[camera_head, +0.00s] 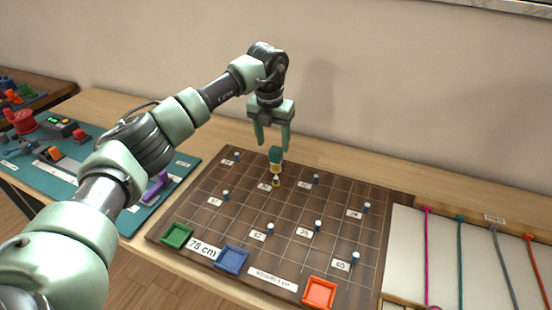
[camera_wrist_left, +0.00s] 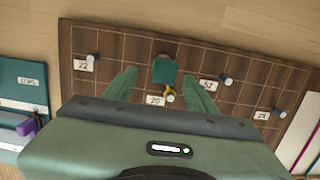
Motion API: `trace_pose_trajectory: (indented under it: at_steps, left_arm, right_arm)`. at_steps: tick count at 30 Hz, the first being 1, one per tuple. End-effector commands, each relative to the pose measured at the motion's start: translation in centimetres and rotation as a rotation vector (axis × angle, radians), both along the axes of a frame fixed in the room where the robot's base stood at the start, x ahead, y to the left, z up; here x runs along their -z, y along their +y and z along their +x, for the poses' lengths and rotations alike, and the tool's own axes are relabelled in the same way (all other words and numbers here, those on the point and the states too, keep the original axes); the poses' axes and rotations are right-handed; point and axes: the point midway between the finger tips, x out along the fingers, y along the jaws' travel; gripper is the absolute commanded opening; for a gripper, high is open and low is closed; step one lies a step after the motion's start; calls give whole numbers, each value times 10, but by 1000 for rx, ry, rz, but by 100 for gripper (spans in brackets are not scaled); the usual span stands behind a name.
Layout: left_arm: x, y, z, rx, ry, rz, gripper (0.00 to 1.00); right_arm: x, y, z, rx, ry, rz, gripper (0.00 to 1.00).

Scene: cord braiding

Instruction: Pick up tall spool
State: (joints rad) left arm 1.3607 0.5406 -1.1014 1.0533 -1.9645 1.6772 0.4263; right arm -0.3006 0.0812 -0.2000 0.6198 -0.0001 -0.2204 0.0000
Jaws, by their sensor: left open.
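The tall spool (camera_head: 276,156) stands upright on the brown gridded board (camera_head: 200,212), with a teal top and a pale and yellow lower part. In the left wrist view its teal top (camera_wrist_left: 164,71) shows between the fingers, slightly beyond the tips. My left gripper (camera_head: 272,146) is open and points down just above the spool, its fingers on either side of the top. No contact can be made out. In the left wrist view the gripper (camera_wrist_left: 160,78) holds nothing. My right gripper is out of view.
Several short pegs with number labels, such as one at the front right (camera_head: 355,258), stand on the board. Green (camera_head: 177,235), blue (camera_head: 231,258) and orange (camera_head: 319,292) trays line its front edge. A white panel with colored cords (camera_head: 440,255) lies right; a teal mat (camera_head: 60,180) lies left.

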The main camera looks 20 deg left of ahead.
Motion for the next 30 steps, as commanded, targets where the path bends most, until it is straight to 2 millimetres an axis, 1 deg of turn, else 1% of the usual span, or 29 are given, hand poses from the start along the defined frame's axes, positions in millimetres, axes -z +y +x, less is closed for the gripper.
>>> trace_pose_trajectory:
  at_steps: [3,6,10,16,22,30]
  left_arm:
    - [18,-6,5,1,4,-1,56]
    - [32,-5,6,0,3,-1,56]
    - [39,-5,8,1,-1,-1,56]
    - [40,-5,8,1,-1,-2,56]
    - [39,-5,8,1,-1,-2,1]
    - [39,-5,8,1,-2,-2,0]
  right_arm:
    - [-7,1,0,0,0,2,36]
    - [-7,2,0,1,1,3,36]
    - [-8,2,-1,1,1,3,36]
    - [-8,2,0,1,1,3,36]
    - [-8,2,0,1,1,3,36]
    - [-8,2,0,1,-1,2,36]
